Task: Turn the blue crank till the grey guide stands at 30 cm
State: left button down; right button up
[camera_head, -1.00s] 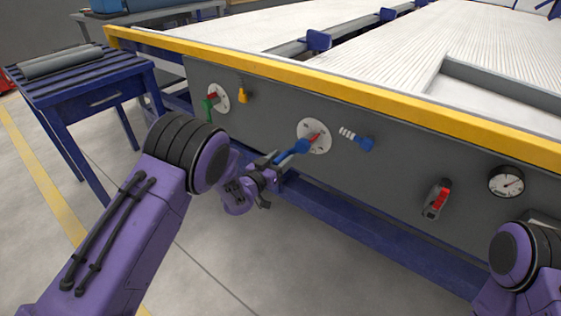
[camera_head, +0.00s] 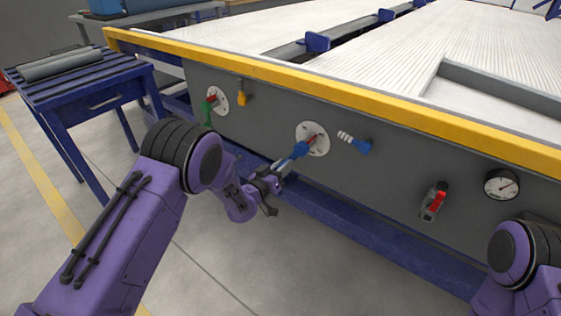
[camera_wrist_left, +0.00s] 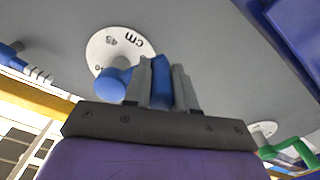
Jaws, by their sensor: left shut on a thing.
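The blue crank (camera_head: 301,150) sits on a round white dial (camera_head: 312,138) with a red pointer, on the grey front panel of the machine. Its arm slants down and left from the dial. My left gripper (camera_head: 280,171) is shut on the crank's handle, which shows between the fingers in the left wrist view (camera_wrist_left: 161,84). That view also shows the dial (camera_wrist_left: 104,48) with "45" and "cm"; the pointer is hidden there. A grey rail with blue brackets (camera_head: 290,49) lies across the white bed; I cannot tell whether it is the grey guide. My right gripper is out of view.
A green crank (camera_head: 207,113) on another dial and a yellow lever (camera_head: 242,97) are left on the panel. A blue bench (camera_head: 100,90) stands at left.

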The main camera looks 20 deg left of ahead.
pick_arm(q)
jog(key=s+d+r+n+p, duration=0.2)
jog(key=s+d+n+p, duration=0.2)
jog(key=d+n, duration=0.9)
jog(key=a+r+n+b, duration=0.3)
jog(key=r+n, duration=0.6)
jog(key=n, duration=1.1)
jog(key=shift+w+a+r+b, duration=0.2)
jog(key=shift+w+a+b, duration=0.15)
jog(key=shift+a, duration=0.35)
jog(key=shift+n, duration=0.3)
jog(key=c, duration=0.9)
grip_release()
